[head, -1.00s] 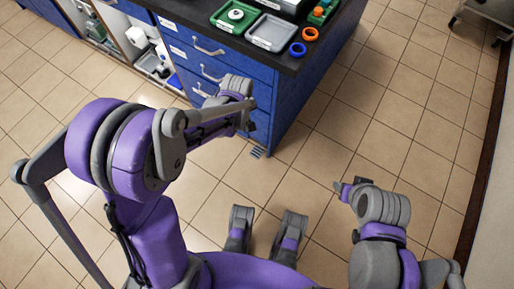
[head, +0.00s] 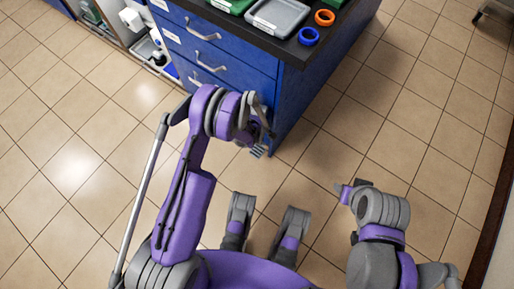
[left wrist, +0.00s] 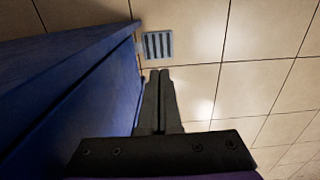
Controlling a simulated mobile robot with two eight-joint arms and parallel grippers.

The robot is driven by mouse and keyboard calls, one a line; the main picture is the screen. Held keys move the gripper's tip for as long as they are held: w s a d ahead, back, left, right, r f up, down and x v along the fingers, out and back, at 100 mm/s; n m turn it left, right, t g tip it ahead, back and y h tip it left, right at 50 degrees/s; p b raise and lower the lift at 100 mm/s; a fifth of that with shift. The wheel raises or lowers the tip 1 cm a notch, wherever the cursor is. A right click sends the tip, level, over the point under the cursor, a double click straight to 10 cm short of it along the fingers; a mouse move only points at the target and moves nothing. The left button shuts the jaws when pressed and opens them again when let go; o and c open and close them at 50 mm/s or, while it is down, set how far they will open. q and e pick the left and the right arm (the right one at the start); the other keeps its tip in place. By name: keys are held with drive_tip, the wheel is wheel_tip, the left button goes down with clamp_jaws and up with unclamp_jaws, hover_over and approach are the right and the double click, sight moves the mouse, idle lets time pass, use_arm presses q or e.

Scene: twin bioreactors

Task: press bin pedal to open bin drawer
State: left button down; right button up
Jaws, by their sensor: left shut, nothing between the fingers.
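The bin pedal is a small grey ridged plate (head: 257,152) low at the near corner of the blue cabinet (head: 292,105). It also shows whole in the left wrist view (left wrist: 157,45), just beyond the fingertips. My left gripper (left wrist: 160,72) is shut and empty and points toward the pedal, with a small gap between them in the picture. In the head view my left gripper (head: 270,133) is partly hidden by its wrist, close above the pedal. The cabinet's visible drawer fronts are closed; the lowest part is hidden behind my left arm. My right gripper (head: 342,189) is away to the right.
The blue cabinet side (left wrist: 75,95) runs close along the left of my left gripper. A dark countertop (head: 335,38) above holds a grey tray (head: 275,14), a blue ring (head: 308,36) and an orange ring (head: 324,17). The tiled floor to the right is clear.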

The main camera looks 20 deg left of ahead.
sight(257, 151)
use_arm(q)
wheel_tip(257, 151, down, 13)
drive_tip(key=b, duration=0.3)
drive_tip(key=shift+f+b, duration=0.15)
drive_tip(key=shift+b, duration=0.25)
drive_tip(key=shift+f, duration=0.35)
